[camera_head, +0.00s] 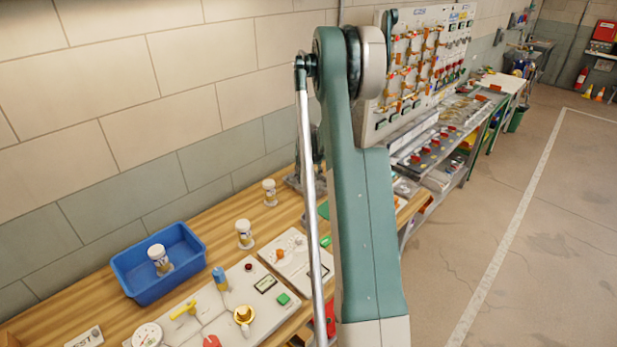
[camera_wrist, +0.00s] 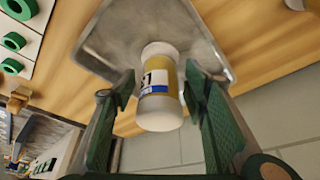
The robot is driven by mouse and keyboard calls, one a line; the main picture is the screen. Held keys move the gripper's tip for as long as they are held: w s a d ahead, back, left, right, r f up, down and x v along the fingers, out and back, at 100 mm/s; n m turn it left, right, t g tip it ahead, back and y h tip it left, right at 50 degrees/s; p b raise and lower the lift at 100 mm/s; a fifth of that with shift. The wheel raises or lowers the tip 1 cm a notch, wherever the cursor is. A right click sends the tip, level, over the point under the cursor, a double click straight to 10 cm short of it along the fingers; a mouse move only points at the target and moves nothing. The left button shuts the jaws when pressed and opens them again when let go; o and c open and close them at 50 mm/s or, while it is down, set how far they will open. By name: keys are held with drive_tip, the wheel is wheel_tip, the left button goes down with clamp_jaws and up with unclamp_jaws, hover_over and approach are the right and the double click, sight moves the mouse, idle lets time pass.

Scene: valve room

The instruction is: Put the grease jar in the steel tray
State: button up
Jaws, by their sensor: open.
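The jar, which I take to be the grease jar (camera_wrist: 159,85), is white at both ends with a yellow band and a blue-and-white label. In the wrist view it is between the fingers of my gripper (camera_wrist: 160,80), which is open, with a small gap on each side. The grey steel tray (camera_wrist: 112,38) lies behind the jar on the wooden bench. The jar overlaps the tray in the picture; its contact with the tray floor is hard to tell. In the head view my arm hides this jar and most of that area.
Similar white jars stand in the blue bin (camera_head: 133,274), on the bench (camera_head: 244,233) and farther back (camera_head: 270,192). A panel with a gauge and valves (camera_head: 215,318) lies at the front. A board of orange-handled valves (camera_head: 425,60) stands beyond my arm.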

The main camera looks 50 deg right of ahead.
drive_tip(key=v, duration=1.2)
drive_tip(key=shift+r, duration=0.1)
idle(0.9)
drive_tip(key=s+a+r+n+t, duration=0.1)
drive_tip(key=s+a+r, duration=0.2)
drive_tip(key=a+r, duration=0.55)
drive_tip(key=s+a+r+n+y, duration=0.1)
drive_tip(key=s+a+r+n, duration=0.15)
drive_tip(key=a, duration=1.15)
drive_tip(key=s+a+r+n+t, duration=0.1)
drive_tip(key=s+a+r, duration=0.2)
drive_tip(key=a+r, duration=0.65)
drive_tip(key=s+a+f+n+t+y, duration=0.1)
drive_tip(key=s+a+f+n, duration=0.1)
drive_tip(key=s+a, duration=1)
drive_tip(key=s+a+f+n+t+y, duration=0.1)
drive_tip(key=s+a+f+n, duration=0.1)
drive_tip(key=s+a, duration=1)
drive_tip(key=a+f, duration=0.1)
drive_tip(key=a, duration=0.2)
drive_tip(key=shift+a, duration=0.3)
